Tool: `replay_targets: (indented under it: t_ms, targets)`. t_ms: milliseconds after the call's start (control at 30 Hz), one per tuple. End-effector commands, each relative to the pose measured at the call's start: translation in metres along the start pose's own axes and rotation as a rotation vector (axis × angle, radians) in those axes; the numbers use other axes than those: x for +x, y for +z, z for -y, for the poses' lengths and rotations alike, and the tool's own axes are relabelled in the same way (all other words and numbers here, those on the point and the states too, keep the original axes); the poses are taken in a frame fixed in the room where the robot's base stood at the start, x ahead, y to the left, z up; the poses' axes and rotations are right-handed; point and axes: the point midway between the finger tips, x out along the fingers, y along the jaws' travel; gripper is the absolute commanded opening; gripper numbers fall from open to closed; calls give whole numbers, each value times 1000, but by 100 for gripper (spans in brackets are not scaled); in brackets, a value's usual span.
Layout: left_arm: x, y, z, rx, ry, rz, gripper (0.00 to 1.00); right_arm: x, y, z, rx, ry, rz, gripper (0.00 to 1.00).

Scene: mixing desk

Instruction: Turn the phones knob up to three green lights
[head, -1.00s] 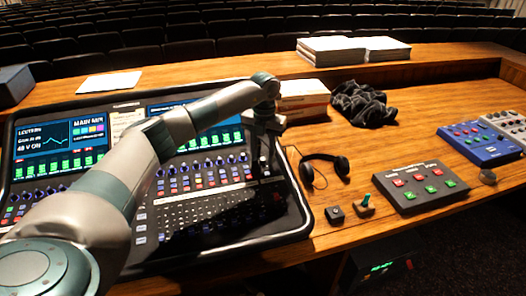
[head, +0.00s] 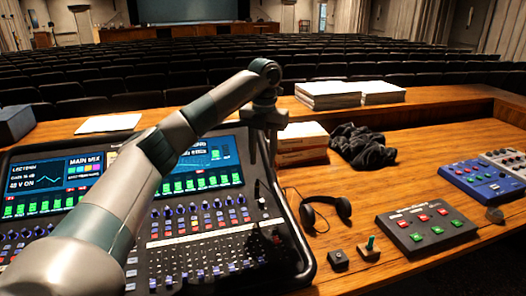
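The mixing desk (head: 150,262) fills the lower left, with two lit screens and rows of knobs, buttons and green-lit blocks. A small knob (head: 261,200) stands on its right side strip; I cannot read a label, so I cannot tell whether it is the phones knob. My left arm covers the middle of the desk and part of the screens. My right gripper is not in view.
Right of the desk lie headphones (head: 327,210), a small black box (head: 338,259), a small toggle switch (head: 369,248) and a grey button box (head: 425,226). Behind are a book stack (head: 302,143), black cloth (head: 362,146) and papers (head: 335,94). The blue box (head: 484,179) is far right.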

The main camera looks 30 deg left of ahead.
Motion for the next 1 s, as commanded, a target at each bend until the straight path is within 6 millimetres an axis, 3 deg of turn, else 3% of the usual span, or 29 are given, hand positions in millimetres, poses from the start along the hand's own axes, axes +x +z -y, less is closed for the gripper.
replay_targets:
  t_ms: [100,300,1000]
  targets:
    - [-17,0,0,1,-1,2,35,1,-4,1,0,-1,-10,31]
    - [-29,0,0,1,-1,0,35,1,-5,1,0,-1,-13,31]
    - [-32,0,0,1,-1,0,35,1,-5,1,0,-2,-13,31]
